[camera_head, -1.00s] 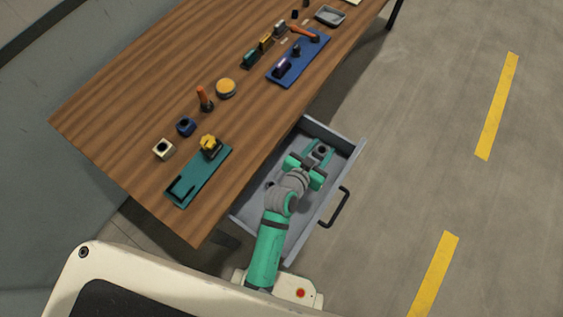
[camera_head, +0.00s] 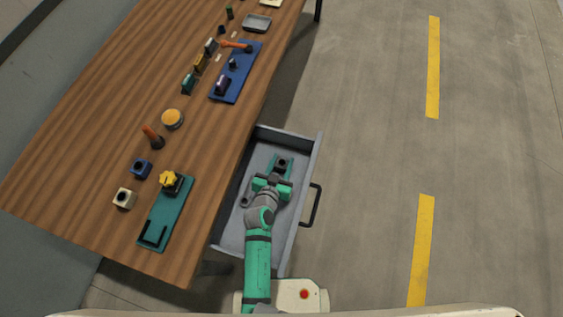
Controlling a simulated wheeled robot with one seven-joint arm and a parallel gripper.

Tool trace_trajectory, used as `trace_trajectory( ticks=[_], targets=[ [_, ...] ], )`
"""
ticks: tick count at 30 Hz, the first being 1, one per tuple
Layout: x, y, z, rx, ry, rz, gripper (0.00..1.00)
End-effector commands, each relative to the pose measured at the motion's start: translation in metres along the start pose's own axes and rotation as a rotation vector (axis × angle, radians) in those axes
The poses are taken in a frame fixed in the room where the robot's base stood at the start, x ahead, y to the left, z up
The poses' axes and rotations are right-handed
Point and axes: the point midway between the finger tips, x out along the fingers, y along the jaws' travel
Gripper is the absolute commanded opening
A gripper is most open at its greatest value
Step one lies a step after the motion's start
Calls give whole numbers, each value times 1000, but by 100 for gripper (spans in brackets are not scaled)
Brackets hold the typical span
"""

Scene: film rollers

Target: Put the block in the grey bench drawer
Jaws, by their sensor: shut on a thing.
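The grey bench drawer (camera_head: 229,232) is pulled out from the bench's right side, with a black handle (camera_head: 312,205) on its front. My gripper (camera_head: 281,168) is over the drawer's far part, inside its walls as seen from above. It is shut on a small dark grey block (camera_head: 282,162) with a round dark hole in its top. I cannot tell whether the block touches the drawer floor. My arm hides part of the drawer's middle.
A small grey item (camera_head: 247,194) lies in the drawer, left of my arm. On the wooden bench (camera_head: 95,120) are a blue holed block (camera_head: 141,168), a cream holed block (camera_head: 124,198), a teal fixture (camera_head: 166,222) and a blue board (camera_head: 243,72). The floor right of the drawer is clear.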

Motion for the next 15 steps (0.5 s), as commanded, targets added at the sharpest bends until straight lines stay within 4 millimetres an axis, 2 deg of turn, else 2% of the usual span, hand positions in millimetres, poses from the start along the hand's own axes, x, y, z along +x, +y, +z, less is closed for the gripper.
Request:
trace_trajectory(
  ticks=[13,14,15],
  targets=[
    [3,4,3,3,3,6,3],
    [3,3,4,2,1,5,46],
    [3,2,4,2,1,4,56]
  ],
)
